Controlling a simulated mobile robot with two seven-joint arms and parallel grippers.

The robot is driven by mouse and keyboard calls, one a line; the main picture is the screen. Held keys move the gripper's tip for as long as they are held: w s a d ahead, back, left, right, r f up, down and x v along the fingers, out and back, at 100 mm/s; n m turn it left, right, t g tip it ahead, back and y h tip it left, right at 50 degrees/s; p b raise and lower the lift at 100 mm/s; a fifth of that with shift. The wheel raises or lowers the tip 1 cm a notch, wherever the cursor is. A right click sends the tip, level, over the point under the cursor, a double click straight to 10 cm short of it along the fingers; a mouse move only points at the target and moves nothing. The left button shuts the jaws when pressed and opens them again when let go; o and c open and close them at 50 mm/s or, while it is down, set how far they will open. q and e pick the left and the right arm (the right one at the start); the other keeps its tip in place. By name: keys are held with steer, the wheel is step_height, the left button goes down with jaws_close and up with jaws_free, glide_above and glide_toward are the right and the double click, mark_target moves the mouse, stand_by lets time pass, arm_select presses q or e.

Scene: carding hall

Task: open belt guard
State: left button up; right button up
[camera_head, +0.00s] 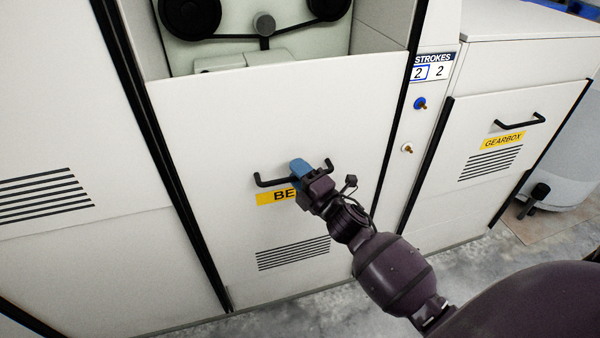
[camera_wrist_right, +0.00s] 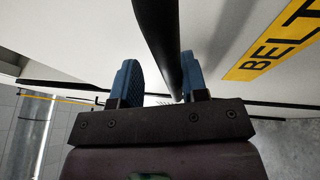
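The belt guard (camera_head: 220,130) is a pale panel with a black bar handle (camera_head: 268,181) and a yellow label partly hidden by my gripper. Black pulleys and a belt show above its top edge. My right gripper (camera_head: 300,168) is at the handle, its blue fingertips over the bar's middle. In the right wrist view, the handle bar (camera_wrist_right: 160,35) runs between the two blue fingers of the gripper (camera_wrist_right: 160,85). The fingers are apart, with a gap between the left finger and the bar; the bar lies close to the right finger. My left gripper is not in view.
A panel labelled GEARBOX (camera_head: 503,140) with its own black handle (camera_head: 520,122) is to the right. Between the panels are a STROKES counter (camera_head: 432,67) and a blue knob (camera_head: 420,104). A vented panel (camera_head: 70,120) is on the left. Grey floor shows in front.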

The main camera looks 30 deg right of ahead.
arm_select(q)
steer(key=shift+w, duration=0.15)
arm_select(e)
steer(key=shift+s, duration=0.1)
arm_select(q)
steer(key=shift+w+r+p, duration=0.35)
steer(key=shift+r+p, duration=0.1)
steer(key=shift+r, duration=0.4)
arm_select(e)
steer(key=v, duration=1.2)
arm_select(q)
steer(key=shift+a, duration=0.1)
arm_select(e)
steer(key=shift+s, duration=0.15)
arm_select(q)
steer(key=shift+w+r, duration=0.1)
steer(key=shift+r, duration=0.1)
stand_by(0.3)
